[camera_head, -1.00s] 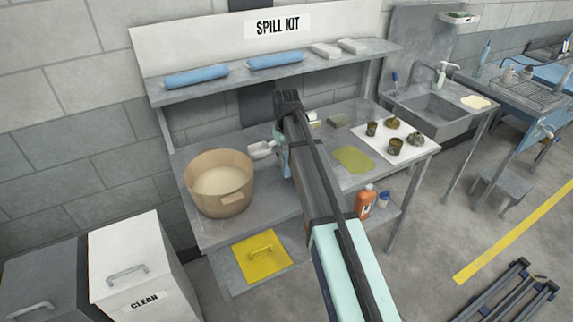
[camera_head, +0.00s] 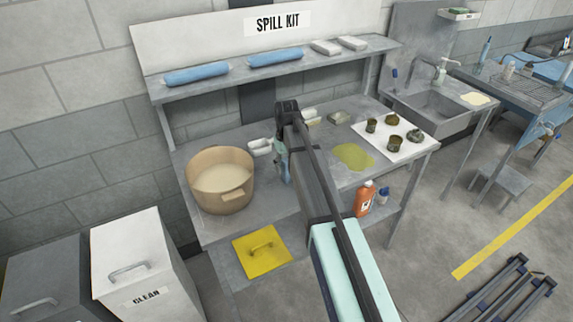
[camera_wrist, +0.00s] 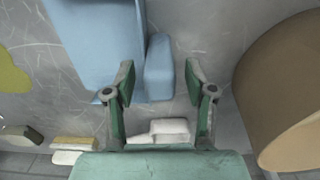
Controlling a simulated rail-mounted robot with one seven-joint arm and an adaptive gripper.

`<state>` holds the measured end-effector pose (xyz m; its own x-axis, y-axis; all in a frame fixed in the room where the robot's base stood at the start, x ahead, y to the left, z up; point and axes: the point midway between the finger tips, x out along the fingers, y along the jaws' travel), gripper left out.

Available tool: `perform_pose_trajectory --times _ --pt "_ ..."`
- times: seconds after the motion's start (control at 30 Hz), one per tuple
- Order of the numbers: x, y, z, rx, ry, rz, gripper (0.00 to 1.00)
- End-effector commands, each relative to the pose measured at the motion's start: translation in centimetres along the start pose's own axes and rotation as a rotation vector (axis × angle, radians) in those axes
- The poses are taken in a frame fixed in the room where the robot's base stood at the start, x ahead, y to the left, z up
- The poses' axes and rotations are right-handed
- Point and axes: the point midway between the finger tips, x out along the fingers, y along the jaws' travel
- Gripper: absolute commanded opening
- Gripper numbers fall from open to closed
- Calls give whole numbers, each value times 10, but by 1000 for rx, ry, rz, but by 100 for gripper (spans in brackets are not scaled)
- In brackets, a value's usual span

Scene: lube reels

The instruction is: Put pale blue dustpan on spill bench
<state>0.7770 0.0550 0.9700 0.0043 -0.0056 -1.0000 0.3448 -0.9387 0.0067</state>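The pale blue dustpan (camera_wrist: 95,40) lies on grey scratched metal in the wrist view, at upper left. A narrow blue piece (camera_wrist: 159,68) lies beside it, between my finger lines; I cannot tell whether they join. My gripper (camera_wrist: 160,76) is open, its green fingers apart and pointing down at the surface. In the head view my gripper (camera_head: 281,152) is over the spill bench (camera_head: 265,207), right of the tan tub. A bit of blue (camera_head: 287,168) shows beside it; my arm hides most of that area.
The tan tub (camera_head: 222,181) stands close to the gripper, also at right in the wrist view (camera_wrist: 290,90). A white scoop (camera_head: 260,147) lies behind. A green puddle (camera_head: 354,157) and a white mat with tins (camera_head: 403,147) are at right. A shelf (camera_head: 330,60) hangs above.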

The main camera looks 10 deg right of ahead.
Motion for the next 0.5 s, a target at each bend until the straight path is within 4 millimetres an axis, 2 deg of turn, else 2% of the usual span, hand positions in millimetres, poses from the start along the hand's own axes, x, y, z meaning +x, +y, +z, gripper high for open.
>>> perform_pose_trajectory --times 0.33,0.5 --pt "-4 0 0 0 1 0 55" --pt "-21 0 -1 0 2 1 55"
